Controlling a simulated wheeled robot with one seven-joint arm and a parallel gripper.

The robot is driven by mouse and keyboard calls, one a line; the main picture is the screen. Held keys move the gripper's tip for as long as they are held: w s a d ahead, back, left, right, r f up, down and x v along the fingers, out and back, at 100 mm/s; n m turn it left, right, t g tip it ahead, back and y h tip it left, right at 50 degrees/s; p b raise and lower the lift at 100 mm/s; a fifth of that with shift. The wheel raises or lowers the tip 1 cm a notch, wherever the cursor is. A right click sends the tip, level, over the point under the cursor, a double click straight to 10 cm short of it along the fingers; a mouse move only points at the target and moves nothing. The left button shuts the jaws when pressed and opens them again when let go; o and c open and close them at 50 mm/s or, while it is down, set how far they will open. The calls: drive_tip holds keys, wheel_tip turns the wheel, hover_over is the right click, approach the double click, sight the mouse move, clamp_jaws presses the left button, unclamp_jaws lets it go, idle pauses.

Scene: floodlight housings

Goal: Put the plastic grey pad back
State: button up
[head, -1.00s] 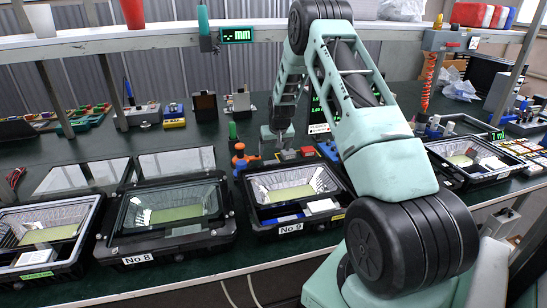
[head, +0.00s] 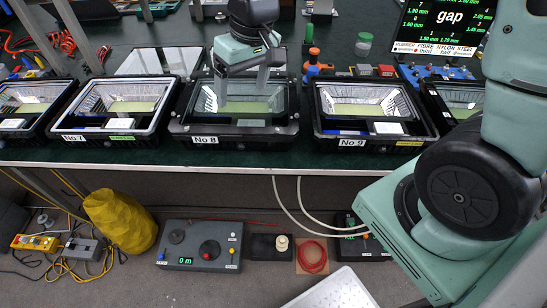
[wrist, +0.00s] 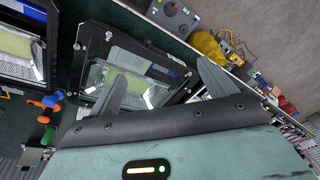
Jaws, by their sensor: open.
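My gripper (head: 242,98) is open and empty, pointing down over the floodlight housing labelled No 8 (head: 206,140). In the wrist view, its two grey fingers (wrist: 168,82) stand apart in front of a black-framed housing (wrist: 83,95). A clear pane and a pale panel (head: 255,105) show inside the No 8 housing, partly hidden by the fingers. Whether the fingertips touch the pane I cannot tell. I cannot pick out the plastic grey pad for certain in either view.
Housings No 7 (head: 68,138) and No 9 (head: 352,143) flank No 8 closely on the green bench. Orange and blue tools (head: 312,68) stand behind No 9. A grey control box (head: 200,245) and yellow bag (head: 120,218) lie below.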

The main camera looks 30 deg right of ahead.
drive_tip(key=s+a+n, duration=0.2)
drive_tip(key=s, duration=0.8)
drive_tip(key=s+a+r+n+g+h, duration=0.1)
drive_tip(key=s+a+n, duration=0.1)
drive_tip(key=s, duration=0.8)
drive_tip(key=shift+s+a+r+n, duration=0.15)
drive_tip(key=shift+s+a+n, duration=0.15)
drive_tip(key=shift+a+n, duration=0.15)
